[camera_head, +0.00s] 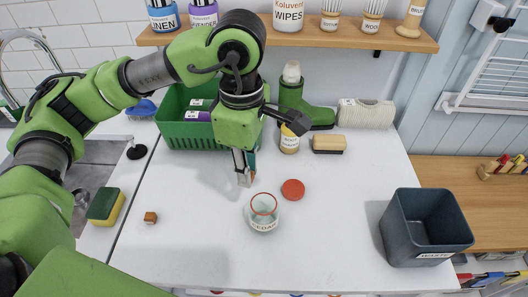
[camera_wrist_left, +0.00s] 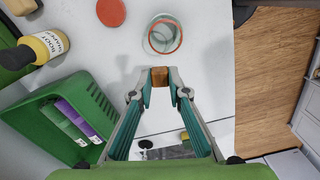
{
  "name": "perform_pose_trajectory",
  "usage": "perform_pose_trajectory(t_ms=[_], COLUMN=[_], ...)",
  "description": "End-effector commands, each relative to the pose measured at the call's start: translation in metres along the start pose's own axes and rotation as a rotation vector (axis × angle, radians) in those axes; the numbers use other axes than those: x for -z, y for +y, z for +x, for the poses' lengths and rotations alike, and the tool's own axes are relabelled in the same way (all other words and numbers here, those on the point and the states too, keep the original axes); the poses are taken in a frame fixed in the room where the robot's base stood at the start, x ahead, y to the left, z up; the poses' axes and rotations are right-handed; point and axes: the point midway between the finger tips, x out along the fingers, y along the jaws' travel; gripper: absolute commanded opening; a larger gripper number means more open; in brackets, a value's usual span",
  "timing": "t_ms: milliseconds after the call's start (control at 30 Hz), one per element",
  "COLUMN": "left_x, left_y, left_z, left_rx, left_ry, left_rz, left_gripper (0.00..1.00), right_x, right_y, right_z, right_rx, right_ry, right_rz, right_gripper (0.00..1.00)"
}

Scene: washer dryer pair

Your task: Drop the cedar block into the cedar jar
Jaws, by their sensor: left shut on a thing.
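My left gripper (camera_head: 245,180) is above the white counter, behind and slightly left of the glass jar labelled cedar (camera_head: 263,213). In the left wrist view the gripper (camera_wrist_left: 160,78) is shut on a brown wooden block (camera_wrist_left: 159,77), held between its fingertips. The jar (camera_wrist_left: 162,36) stands upright and open with a red rim, just beyond the fingertips and apart from the block. A second brown block (camera_head: 150,217) lies on the counter at left. My right gripper is not in view.
A red lid (camera_head: 293,190) lies right of the jar. A green crate (camera_head: 190,135), a green boot (camera_head: 316,117), a yellow bottle (camera_head: 289,140) and a brush (camera_head: 328,145) stand behind. A grey waste bin (camera_head: 425,220) is at right. The counter around the jar is mostly clear.

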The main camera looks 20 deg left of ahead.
Motion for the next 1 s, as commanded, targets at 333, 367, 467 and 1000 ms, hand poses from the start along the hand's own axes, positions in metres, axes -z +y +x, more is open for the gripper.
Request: perform_pose_trajectory(t_ms=[333, 367, 467, 1000], left_x=[-0.015, -0.017, -0.020, -0.037], left_y=[-0.004, -0.004, -0.005, -0.011], left_z=[-0.023, -0.025, -0.031, -0.054], left_rx=[0.000, 0.000, -0.001, 0.001], left_ry=[-0.001, -0.001, 0.000, -0.001], left_rz=[-0.691, -0.751, -0.952, -1.785], left_gripper=[0.09, 0.09, 0.09, 0.09], right_x=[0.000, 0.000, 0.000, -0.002], right_y=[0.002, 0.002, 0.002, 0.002], right_z=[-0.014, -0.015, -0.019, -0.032], right_rx=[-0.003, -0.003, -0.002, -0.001], right_ry=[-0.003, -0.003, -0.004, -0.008], right_rz=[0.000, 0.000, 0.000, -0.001], right_gripper=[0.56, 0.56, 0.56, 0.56])
